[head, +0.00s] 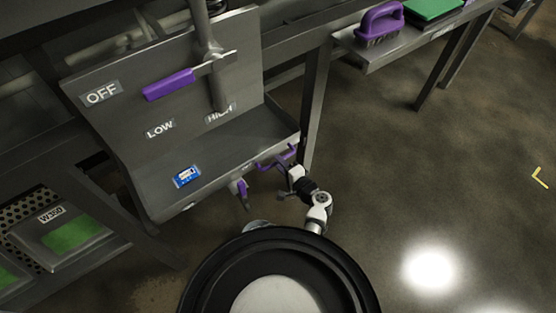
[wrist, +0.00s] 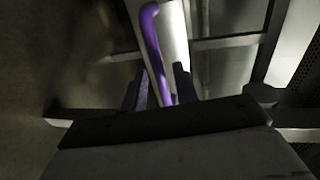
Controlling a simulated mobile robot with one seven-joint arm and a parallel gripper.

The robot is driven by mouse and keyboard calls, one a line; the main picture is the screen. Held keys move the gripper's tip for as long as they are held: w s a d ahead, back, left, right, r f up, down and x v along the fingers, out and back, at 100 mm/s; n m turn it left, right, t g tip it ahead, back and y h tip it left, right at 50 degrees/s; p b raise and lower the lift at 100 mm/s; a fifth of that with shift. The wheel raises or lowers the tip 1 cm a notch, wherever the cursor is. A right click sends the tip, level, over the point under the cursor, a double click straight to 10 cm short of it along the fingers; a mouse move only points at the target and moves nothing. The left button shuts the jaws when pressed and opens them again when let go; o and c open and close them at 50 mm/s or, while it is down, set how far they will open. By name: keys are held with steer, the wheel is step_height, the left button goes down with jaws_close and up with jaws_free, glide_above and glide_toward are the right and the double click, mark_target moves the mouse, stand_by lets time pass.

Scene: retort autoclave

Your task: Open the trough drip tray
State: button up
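A purple bar handle (head: 277,158) sticks out from the right front edge of the sloped grey metal trough panel (head: 230,160); I take it to be the drip tray's handle. The tray body itself is hard to make out in the head view. My gripper (head: 285,172) is at this handle, just below and in front of it. In the wrist view the purple handle (wrist: 154,45) runs down between the two dark fingers of my gripper (wrist: 160,88). The fingers stand apart with narrow gaps beside the handle. Its lower end is hidden by the gripper body.
A second purple handle (head: 240,189) hangs just left. A purple-handled lever (head: 169,84) is mounted above, by OFF, LOW and HIGH labels. A blue-white packet (head: 187,176) lies on the panel. A purple brush (head: 379,24) sits on a side shelf. The floor to the right is clear.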

steer(key=shift+x, duration=1.05)
jaws_close()
